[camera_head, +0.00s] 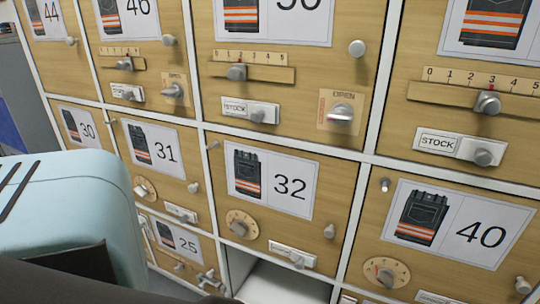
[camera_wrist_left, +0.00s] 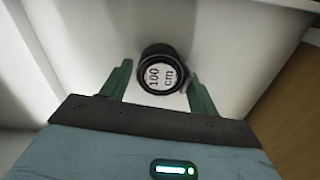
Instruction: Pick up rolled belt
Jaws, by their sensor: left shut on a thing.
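The rolled belt (camera_wrist_left: 161,72) is a dark roll with a white round label reading "100 cm", seen end-on in the left wrist view. My left gripper (camera_wrist_left: 159,80) has its two green fingers on either side of the roll and is shut on it. The belt is inside a white-walled space. In the head view neither the belt nor the left gripper's fingers show. My right gripper is in neither view.
A wooden locker wall has numbered doors, including 32 (camera_head: 290,185) and 40 (camera_head: 488,235), with protruding knobs and sliders. An open white compartment (camera_head: 285,285) lies below door 32. A wooden panel (camera_wrist_left: 295,110) borders the space at right in the wrist view.

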